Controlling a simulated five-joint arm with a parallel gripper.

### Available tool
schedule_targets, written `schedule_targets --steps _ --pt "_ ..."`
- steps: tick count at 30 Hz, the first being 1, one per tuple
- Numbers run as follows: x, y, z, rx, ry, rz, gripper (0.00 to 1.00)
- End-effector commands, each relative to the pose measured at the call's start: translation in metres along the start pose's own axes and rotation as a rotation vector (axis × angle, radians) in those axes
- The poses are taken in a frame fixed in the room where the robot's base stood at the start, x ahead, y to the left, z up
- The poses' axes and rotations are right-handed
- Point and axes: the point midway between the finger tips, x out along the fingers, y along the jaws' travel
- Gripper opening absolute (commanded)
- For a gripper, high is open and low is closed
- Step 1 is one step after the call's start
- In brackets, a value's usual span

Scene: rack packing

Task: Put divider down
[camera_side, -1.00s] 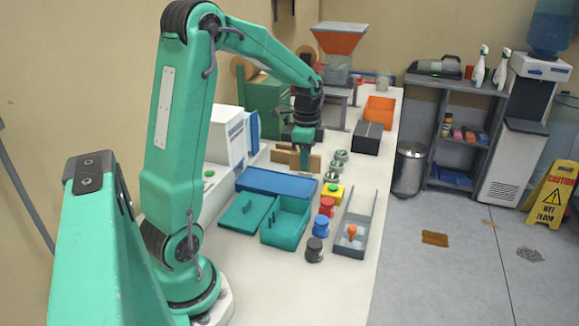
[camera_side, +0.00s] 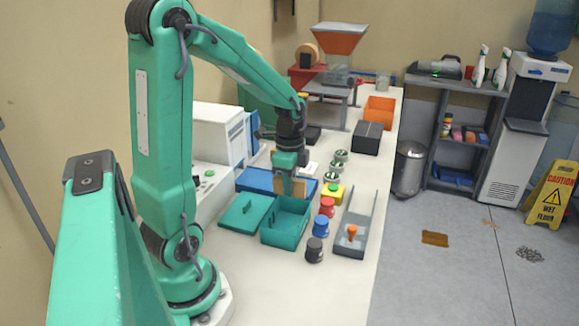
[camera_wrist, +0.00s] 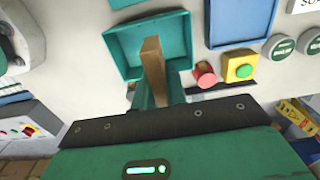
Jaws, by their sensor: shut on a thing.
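My gripper (camera_side: 289,178) is shut on a brown divider (camera_side: 296,187) that hangs below it. In the wrist view my gripper's fingers (camera_wrist: 157,92) pinch the divider (camera_wrist: 152,62), which stands out in front of them. The open teal bin (camera_side: 286,235) is right below, on the white table. In the wrist view the divider overlaps the inside of the bin (camera_wrist: 117,42). The divider's lower end is at the bin's far edge in the side view. I cannot tell whether it is inside the bin or touches it.
A flat teal tray (camera_side: 243,212) lies left of the bin, and a blue panel (camera_side: 255,180) behind it. Red, blue and black knobs and a yellow box with a green button (camera_side: 333,192) stand to the right. A grey tray (camera_side: 353,235) lies beyond them.

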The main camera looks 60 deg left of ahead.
Motion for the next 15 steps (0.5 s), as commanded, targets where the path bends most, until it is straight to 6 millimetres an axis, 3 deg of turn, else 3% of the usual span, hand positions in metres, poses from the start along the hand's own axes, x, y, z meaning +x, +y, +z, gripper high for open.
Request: schedule_targets --steps 4,15 --pt "0.004 0.012 0.003 0.011 0.0 0.001 0.0" --pt "0.015 0.015 0.004 0.014 -0.001 0.003 0.0"
